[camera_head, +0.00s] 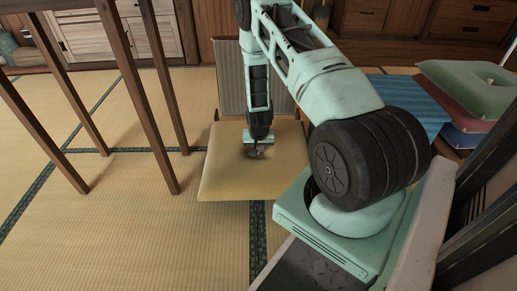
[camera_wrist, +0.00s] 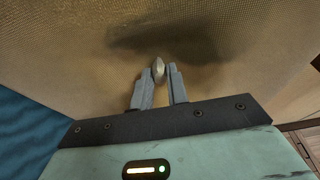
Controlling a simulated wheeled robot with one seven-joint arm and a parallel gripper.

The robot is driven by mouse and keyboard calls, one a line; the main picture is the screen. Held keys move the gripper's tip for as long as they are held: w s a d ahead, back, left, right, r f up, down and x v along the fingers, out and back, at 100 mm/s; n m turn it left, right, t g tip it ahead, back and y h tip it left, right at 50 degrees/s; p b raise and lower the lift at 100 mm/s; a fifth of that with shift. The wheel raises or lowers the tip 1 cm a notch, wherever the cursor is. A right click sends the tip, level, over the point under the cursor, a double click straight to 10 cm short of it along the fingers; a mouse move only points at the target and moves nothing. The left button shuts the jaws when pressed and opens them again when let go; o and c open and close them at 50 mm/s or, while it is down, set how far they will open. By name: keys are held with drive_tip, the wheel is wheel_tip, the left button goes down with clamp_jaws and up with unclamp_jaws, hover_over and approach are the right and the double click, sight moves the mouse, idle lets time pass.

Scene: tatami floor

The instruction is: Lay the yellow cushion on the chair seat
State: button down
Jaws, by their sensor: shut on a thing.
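The yellow cushion (camera_head: 222,173) is a flat, square, tan-yellow pad in the middle of the head view. It also fills most of the wrist view (camera_wrist: 60,50). My gripper (camera_head: 257,151) points down at the middle of the cushion. In the wrist view its two fingers (camera_wrist: 161,72) are shut on a small pinched bit of the cushion. The chair's grey ribbed backrest (camera_head: 230,75) stands just behind the cushion. The chair seat is hidden, and I cannot tell whether the cushion touches it.
Tall dark wooden legs (camera_head: 136,75) stand at the left. Wooden cabinets (camera_head: 85,35) line the back. Open tatami (camera_head: 120,235) lies at the front left.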

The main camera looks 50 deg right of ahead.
drive_tip(key=c, duration=1.4)
unclamp_jaws()
drive_tip(key=shift+f, duration=0.1)
drive_tip(key=shift+o, duration=0.2)
drive_tip(key=p+v, duration=0.6)
drive_tip(key=v, duration=0.6)
drive_tip(key=a+r+n+y, duration=0.1)
drive_tip(key=a+r+n, duration=0.2)
drive_tip(key=a+r, duration=0.5)
drive_tip(key=w+a+r+n+y, duration=0.15)
drive_tip(key=a+r, duration=0.25)
drive_tip(key=a, duration=0.7)
drive_tip(key=a+r+n+y, duration=0.2)
drive_tip(key=a+r+n, duration=0.1)
drive_tip(key=a+r, duration=0.55)
drive_tip(key=s+a+r+n, duration=0.3)
drive_tip(key=s+a, duration=0.1)
drive_tip(key=s, duration=0.3)
drive_tip(key=s+a+r+n+g+h, duration=0.1)
drive_tip(key=s+a+r+n, duration=0.2)
drive_tip(key=s, duration=0.4)
drive_tip(key=s+a+r+n+g, duration=0.1)
drive_tip(key=s+a+r+n, duration=0.3)
drive_tip(key=s+a, duration=0.3)
drive_tip(key=shift+s+r, duration=0.25)
drive_tip(key=shift+s, duration=0.3)
